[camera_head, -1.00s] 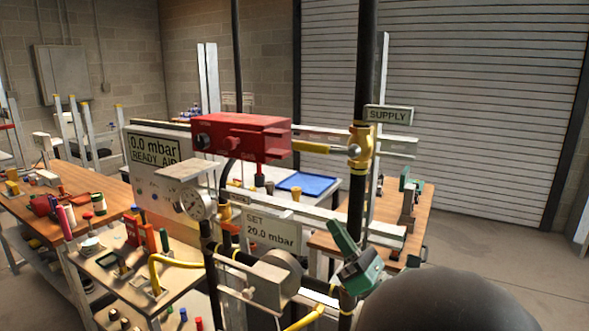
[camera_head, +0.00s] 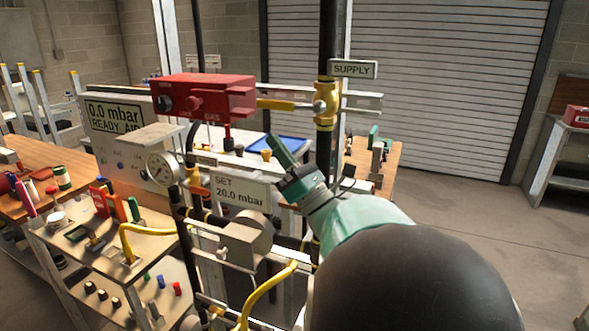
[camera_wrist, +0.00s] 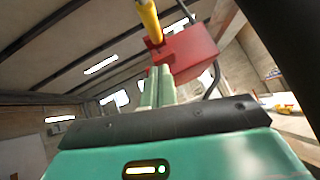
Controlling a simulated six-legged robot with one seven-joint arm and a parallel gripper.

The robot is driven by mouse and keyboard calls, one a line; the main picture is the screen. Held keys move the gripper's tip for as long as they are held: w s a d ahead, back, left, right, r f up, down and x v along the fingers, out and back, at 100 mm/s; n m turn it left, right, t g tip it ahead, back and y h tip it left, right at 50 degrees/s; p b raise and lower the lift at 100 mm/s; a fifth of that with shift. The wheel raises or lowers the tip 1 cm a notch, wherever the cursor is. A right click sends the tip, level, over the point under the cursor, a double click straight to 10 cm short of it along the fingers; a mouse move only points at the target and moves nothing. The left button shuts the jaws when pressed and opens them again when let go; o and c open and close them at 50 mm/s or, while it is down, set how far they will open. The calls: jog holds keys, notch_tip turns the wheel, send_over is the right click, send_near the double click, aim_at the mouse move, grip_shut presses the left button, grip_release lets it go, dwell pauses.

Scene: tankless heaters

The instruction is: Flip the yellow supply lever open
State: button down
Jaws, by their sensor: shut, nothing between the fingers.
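The yellow supply lever (camera_head: 276,104) lies roughly horizontal, pointing left from the brass-yellow valve (camera_head: 326,102) on the black vertical pipe, under the SUPPLY sign (camera_head: 353,69). Its left end is close to the red box (camera_head: 205,97). My green gripper (camera_head: 277,148) is below the lever, its fingers together and empty, pointing up and to the left. In the wrist view, the fingertips (camera_wrist: 160,72) point toward the lever (camera_wrist: 150,20) and the red box (camera_wrist: 192,52). The fingers overlap the red box's edge there; I see no clear contact with the lever.
A pressure gauge (camera_head: 163,167) and the SET 20.0 mbar sign (camera_head: 241,190) are left of and below my gripper. The black pipe (camera_head: 327,40) rises just right of the lever. A yellow hose (camera_head: 268,290) runs below. A shutter door (camera_head: 430,80) closes off the back.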

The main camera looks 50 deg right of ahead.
aim_at(290, 106)
jog(key=r, duration=0.2)
jog(key=d+r, duration=0.1)
jog(key=r, duration=0.1)
jog(key=shift+w, duration=0.2)
jog(key=shift+w, duration=0.2)
